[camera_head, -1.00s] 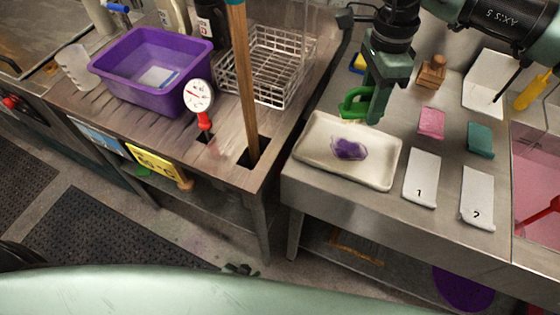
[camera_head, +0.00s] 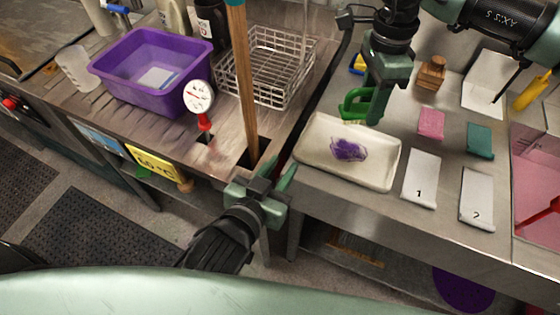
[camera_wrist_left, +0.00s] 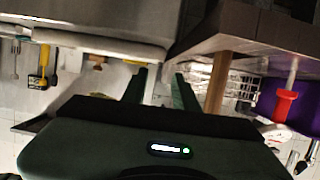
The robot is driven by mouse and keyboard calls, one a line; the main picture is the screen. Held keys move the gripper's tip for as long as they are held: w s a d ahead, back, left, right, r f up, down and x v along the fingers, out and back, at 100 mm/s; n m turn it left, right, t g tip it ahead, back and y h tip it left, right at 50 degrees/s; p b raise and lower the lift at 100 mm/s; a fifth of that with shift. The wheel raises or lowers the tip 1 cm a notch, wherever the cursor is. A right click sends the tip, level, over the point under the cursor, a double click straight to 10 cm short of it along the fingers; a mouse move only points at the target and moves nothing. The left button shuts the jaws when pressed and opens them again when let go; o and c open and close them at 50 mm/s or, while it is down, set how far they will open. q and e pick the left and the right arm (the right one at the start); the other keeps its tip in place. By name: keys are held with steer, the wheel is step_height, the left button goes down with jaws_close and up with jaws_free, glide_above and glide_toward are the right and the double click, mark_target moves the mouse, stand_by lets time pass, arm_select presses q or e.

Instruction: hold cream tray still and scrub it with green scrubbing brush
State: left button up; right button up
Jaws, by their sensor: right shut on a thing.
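The cream tray (camera_head: 384,168) lies on the right-hand steel table near its front left edge, with a purple stain (camera_head: 348,149) in its middle. My right gripper (camera_head: 368,112) is shut on the green scrubbing brush (camera_head: 353,105) behind the tray's far rim; the jaws partly hide the brush. My left gripper (camera_head: 276,177) is in front of the gap between the tables, left of the tray and apart from it. Its two fingers stand apart with nothing between them, as the left wrist view (camera_wrist_left: 160,88) also shows.
White cards (camera_head: 421,180) and pink and green blocks (camera_head: 431,123) lie right of the tray. A wooden pole (camera_head: 246,90) stands upright at the left table's edge. A purple tub (camera_head: 150,92) and a wire rack (camera_head: 268,75) are on the left table.

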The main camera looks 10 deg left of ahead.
mark_target(300, 137)
arm_select(q)
steer(key=x, duration=1.2)
steer(key=shift+w+a+r, duration=0.25)
steer(key=shift+w+r, duration=0.05)
steer(key=shift+r, duration=0.1)
jaws_close()
stand_by(1.7)
